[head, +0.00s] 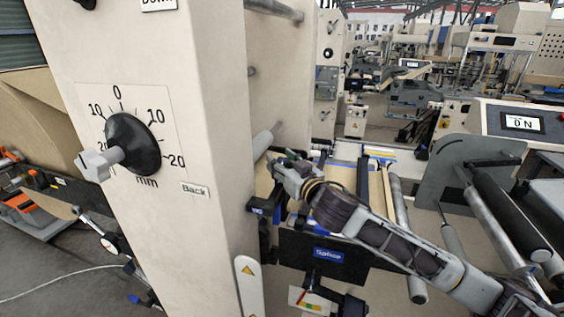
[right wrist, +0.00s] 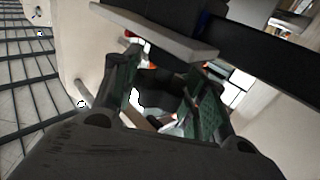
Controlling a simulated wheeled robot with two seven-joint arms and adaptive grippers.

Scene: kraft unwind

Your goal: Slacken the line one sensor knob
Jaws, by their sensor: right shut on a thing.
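My right gripper (head: 284,172) reaches in from the lower right in the head view, beside the right side of the cream column and above the black Splice plate. It is small there, and what it holds is hidden. In the right wrist view my right gripper (right wrist: 166,75) has its two fingers on either side of a dark, rounded thing, the sensor knob (right wrist: 160,82). The fingers are closed on it and cover much of it. No label or marking on this knob is readable. My left gripper is not in view.
The cream column (head: 215,120) stands close at the left, with a large black dial knob (head: 135,145) on a mm scale. The Splice plate (head: 325,257) lies below my right gripper. Rollers (head: 500,215) and a display reading 0 N (head: 522,123) are at the right.

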